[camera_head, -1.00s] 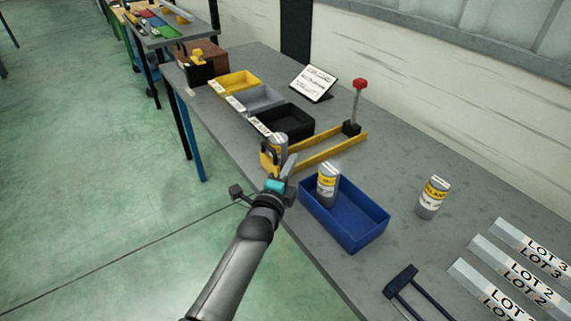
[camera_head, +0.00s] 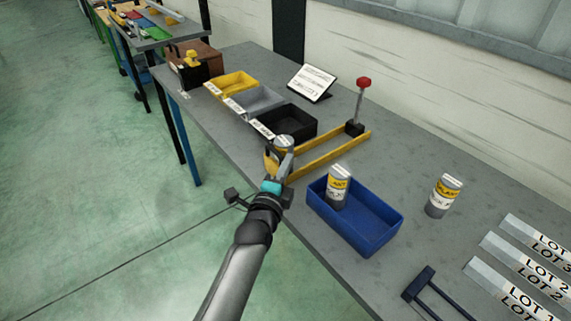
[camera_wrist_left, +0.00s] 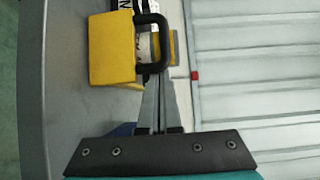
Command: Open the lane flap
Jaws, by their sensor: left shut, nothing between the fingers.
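The lane is a pair of yellow rails (camera_head: 335,152) on the bench, with a red-knobbed lever (camera_head: 363,84) at its far end. Its yellow flap (camera_head: 270,164) closes the near end and also shows in the left wrist view (camera_wrist_left: 112,48). A black loop handle (camera_wrist_left: 164,36) is on the flap. A grey can (camera_head: 284,142) stands just behind it, partly hidden. My left gripper (camera_head: 287,162) is at the flap, fingers together and empty. In the left wrist view its fingertips (camera_wrist_left: 158,78) are at the handle's lower end; I cannot tell whether they touch.
A blue bin (camera_head: 375,232) holding a can (camera_head: 338,188) stands right of the gripper. Another can (camera_head: 443,196) stands beyond it. Black (camera_head: 300,112), grey and yellow trays line the left. A dark bracket (camera_head: 425,287) and LOT labels lie at the right.

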